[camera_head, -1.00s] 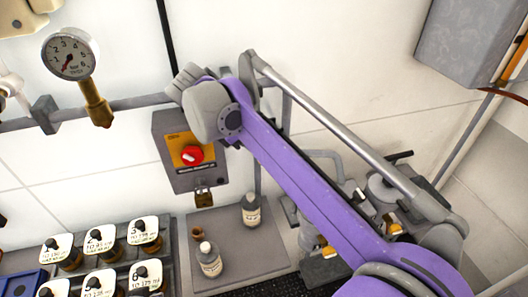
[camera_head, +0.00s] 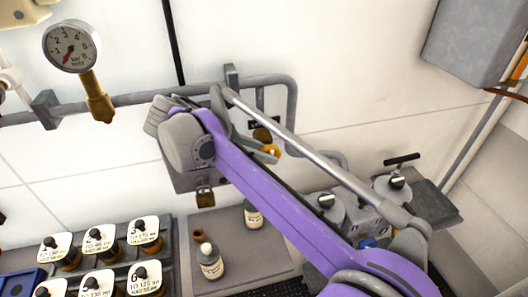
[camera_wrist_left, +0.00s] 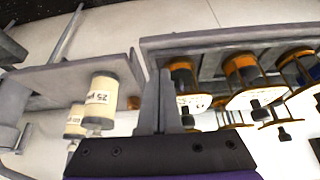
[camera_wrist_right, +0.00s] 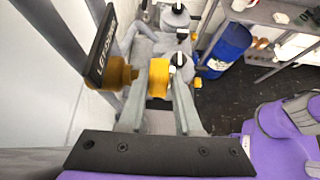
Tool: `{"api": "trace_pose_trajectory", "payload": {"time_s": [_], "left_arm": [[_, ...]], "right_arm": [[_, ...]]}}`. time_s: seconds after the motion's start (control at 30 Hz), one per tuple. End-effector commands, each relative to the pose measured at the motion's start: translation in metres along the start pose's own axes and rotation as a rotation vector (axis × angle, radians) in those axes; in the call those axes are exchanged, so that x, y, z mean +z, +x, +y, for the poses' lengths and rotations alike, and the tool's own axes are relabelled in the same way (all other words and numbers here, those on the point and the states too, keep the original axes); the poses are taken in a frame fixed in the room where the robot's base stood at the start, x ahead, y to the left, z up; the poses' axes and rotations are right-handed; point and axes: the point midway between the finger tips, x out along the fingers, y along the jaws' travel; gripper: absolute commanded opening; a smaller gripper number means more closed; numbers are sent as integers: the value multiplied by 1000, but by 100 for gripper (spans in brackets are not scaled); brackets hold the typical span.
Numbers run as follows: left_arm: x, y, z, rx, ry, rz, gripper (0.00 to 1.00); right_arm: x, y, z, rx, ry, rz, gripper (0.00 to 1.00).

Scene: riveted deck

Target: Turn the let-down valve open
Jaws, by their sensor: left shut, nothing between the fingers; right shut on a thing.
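The let-down valve shows in the right wrist view as a brass body (camera_wrist_right: 118,72) behind a black label plate (camera_wrist_right: 101,47), with a yellow handle (camera_wrist_right: 158,72) beside it. My right gripper (camera_wrist_right: 158,88) is shut on the yellow handle, one finger on each side. In the head view the yellow handle (camera_head: 271,151) shows at the end of my right gripper (camera_head: 266,155), below the pipe; my purple arm covers part of this area. How far the handle is turned cannot be told. My left gripper (camera_wrist_left: 160,98) is shut and empty in the left wrist view.
A pressure gauge (camera_head: 71,46) hangs on the wall pipe (camera_head: 135,98). A grey box with a padlock (camera_head: 205,193) is mostly behind my arm. Labelled bottles (camera_head: 210,262) and a rack of numbered jars (camera_head: 98,240) stand below. A blue drum (camera_wrist_right: 228,45) stands beyond.

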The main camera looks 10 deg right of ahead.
Motion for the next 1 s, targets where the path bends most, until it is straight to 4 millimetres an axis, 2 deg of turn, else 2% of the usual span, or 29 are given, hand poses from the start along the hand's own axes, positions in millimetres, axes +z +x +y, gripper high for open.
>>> {"api": "trace_pose_trajectory", "payload": {"time_s": [0.13,0.17,0.3,0.67,1.0], "left_arm": [[0,0,0,0,0,0,0],[0,0,0,0,0,0,0],[0,0,0,0,0,0,0],[0,0,0,0,0,0,0],[-4,-3,0,0,0,4,0]], "right_arm": [[0,0,0,0,0,-1,0],[0,0,0,0,0,-1,36],[0,0,0,0,0,0,61],[0,-4,0,1,0,1,62],[0,-58,1,2,-1,2,62]]}}
